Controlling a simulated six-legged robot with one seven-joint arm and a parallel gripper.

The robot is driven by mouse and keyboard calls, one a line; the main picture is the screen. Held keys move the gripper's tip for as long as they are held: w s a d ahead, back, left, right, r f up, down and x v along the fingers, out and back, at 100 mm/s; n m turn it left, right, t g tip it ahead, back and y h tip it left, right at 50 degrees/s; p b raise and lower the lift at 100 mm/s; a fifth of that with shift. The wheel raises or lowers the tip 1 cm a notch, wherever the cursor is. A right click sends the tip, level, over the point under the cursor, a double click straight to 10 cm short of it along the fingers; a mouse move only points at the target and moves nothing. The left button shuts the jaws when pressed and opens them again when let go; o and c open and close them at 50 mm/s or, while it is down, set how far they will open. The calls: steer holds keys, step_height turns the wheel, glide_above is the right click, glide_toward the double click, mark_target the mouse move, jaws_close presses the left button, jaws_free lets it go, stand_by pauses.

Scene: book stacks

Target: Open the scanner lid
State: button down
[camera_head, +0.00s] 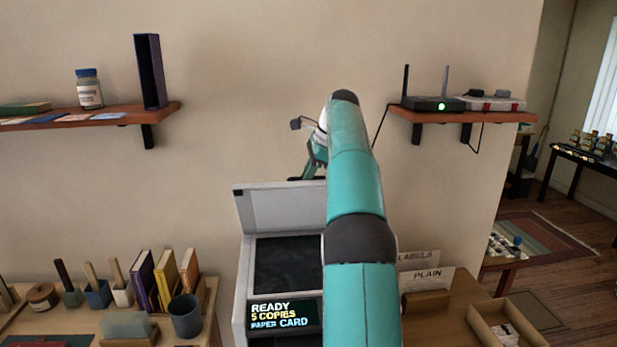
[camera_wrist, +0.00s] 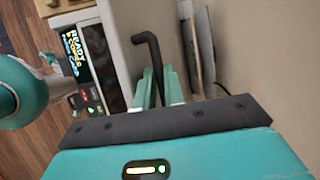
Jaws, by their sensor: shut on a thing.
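The scanner (camera_head: 240,290) is a pale machine with a lit display reading READY, 5 COPIES, PAPER, CARD. Its light grey lid (camera_head: 280,207) stands raised and nearly upright at the back, with the dark glass (camera_head: 287,262) uncovered. My gripper (camera_head: 308,172) is at the lid's top edge, partly hidden by my teal arm. In the wrist view my gripper (camera_wrist: 160,88) is shut on a dark bent handle (camera_wrist: 152,60) between its teal fingers. The lid's right part is hidden behind my arm in the head view.
The wall is close behind the lid. A shelf (camera_head: 465,115) with a router (camera_head: 432,104) is right of my arm, another shelf (camera_head: 110,115) at left. A desk with books and a cup (camera_head: 186,315) is left of the scanner; a wooden tray (camera_head: 490,325) is at right.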

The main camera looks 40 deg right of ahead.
steer(key=shift+d+f, duration=0.2)
steer(key=shift+f, duration=0.25)
steer(key=c, duration=1.5)
jaws_free()
steer(key=shift+w+d+f, duration=0.1)
steer(key=shift+w, duration=0.05)
steer(key=shift+r, duration=0.25)
steer(key=shift+a+r, duration=0.15)
steer(key=shift+a, duration=0.05)
steer(key=shift+r, duration=0.1)
